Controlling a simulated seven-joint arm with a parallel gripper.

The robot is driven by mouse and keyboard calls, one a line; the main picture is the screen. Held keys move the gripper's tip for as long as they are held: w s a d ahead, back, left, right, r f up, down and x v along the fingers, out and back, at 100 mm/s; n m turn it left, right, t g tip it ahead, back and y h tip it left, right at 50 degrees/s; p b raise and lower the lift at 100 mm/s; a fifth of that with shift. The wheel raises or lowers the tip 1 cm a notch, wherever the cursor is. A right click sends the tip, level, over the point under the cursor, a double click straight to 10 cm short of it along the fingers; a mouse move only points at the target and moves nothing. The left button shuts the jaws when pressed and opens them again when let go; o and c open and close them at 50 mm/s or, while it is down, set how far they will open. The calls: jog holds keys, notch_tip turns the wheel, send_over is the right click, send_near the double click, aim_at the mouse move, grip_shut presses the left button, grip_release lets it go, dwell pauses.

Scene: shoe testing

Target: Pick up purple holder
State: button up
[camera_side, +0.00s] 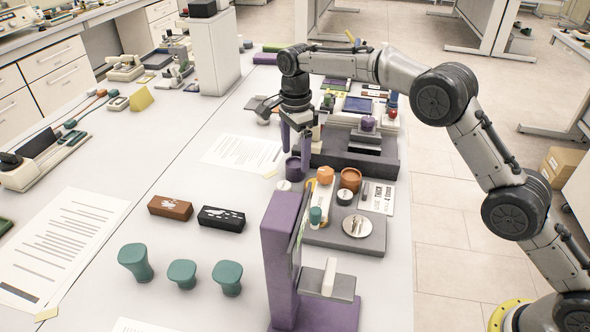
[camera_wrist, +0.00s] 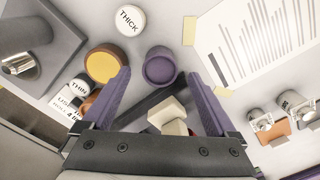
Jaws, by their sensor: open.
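A small round purple holder (camera_side: 293,170), like an open cup, stands upright on the light table just below my gripper (camera_side: 296,150). In the wrist view the purple holder (camera_wrist: 160,67) lies just beyond and between the tips of my two purple fingers. My gripper (camera_wrist: 158,76) is open, pointing down, with nothing held. The fingers partly overlap the holder in the side view, so the exact gap to it cannot be told.
Close by are an orange-brown cup (camera_side: 350,179), an orange piece (camera_side: 325,175) and a white THICK disc (camera_wrist: 130,20). A dark stand (camera_side: 350,155) is behind right; a tall purple block (camera_side: 280,250) stands in front. A paper sheet (camera_side: 243,152) lies left.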

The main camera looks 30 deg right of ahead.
aim_at(295, 164)
notch_tip(295, 164, down, 4)
jog(key=shift+f, duration=0.15)
grip_shut()
dwell(0.5)
